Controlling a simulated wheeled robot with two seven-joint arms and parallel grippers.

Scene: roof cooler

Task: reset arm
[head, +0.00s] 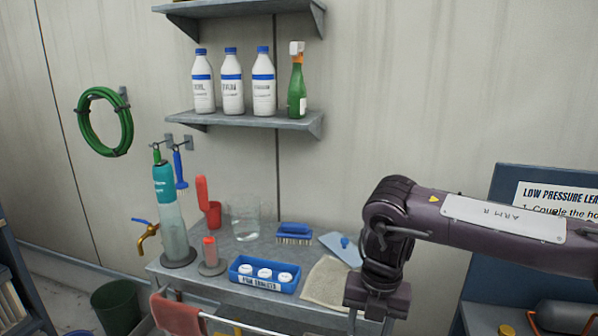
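My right arm (480,222) comes in from the right and bends down at its wrist. My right gripper (372,322) points down near the front right corner of the grey bench (165,270). Its fingertips are at or below the bottom edge of the picture, so I cannot tell whether it is open or shut. No held object shows. My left arm and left gripper are not in view.
A wall shelf (215,119) holds bottles. A blue sign board (508,180) stands right.

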